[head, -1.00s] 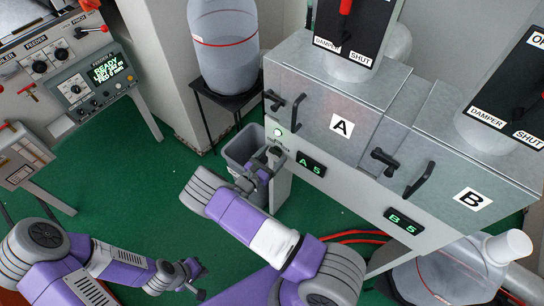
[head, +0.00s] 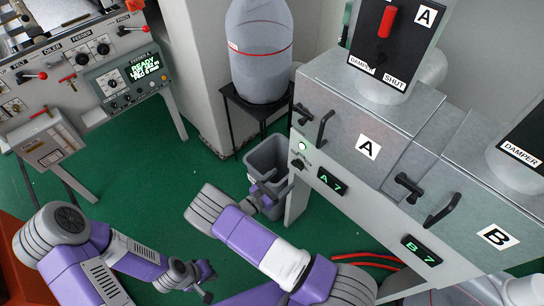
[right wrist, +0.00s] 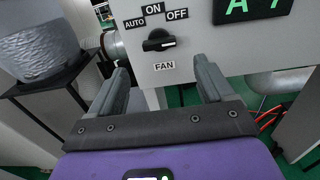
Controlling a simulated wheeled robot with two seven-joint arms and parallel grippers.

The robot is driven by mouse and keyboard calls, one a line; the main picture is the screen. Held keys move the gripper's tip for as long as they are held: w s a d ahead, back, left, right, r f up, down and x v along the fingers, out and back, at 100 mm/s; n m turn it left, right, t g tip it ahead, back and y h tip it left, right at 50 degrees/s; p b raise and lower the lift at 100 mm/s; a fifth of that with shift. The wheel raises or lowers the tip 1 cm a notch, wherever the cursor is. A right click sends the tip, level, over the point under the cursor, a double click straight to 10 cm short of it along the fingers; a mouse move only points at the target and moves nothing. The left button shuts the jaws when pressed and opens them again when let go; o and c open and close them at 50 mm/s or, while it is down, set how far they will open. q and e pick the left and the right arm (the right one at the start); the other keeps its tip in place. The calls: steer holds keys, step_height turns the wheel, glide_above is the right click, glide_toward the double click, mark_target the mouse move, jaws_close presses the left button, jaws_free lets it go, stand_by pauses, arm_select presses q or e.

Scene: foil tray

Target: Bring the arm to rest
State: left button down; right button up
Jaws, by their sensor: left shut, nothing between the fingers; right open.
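My right gripper (head: 272,196) is open and empty. It is in front of the grey cabinet, a little below and left of the black fan knob (head: 297,163). In the right wrist view the fingers (right wrist: 163,82) are spread, and the fan knob (right wrist: 158,40) is ahead of them, apart from them. The knob's pale tip points to the right, beneath the ON and OFF labels. My left gripper (head: 206,285) is shut and empty, low in the head view over the green floor.
A grey bin (head: 268,158) stands just behind my right gripper. A control machine (head: 125,80) is at left.

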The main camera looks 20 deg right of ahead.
steer(key=s+f+m+g+y, duration=0.4)
steer(key=s+f+g+y, duration=0.15)
steer(key=s, duration=0.45)
steer(key=s+f+m+g+y, duration=0.45)
steer(key=s+f+g, duration=0.2)
steer(key=s, duration=0.35)
steer(key=s+a+m+y, duration=0.5)
steer(key=a+m+y, duration=0.3)
steer(key=a, duration=0.4)
steer(key=w+a+r+m+t+y, duration=0.1)
steer(key=w+r+m+t, duration=0.3)
steer(key=m, duration=0.4)
steer(key=shift+w+m+t+y, duration=0.35)
steer(key=shift+w+t+y, duration=0.25)
steer(key=shift+t+y, duration=0.3)
steer(key=shift+a, duration=0.1)
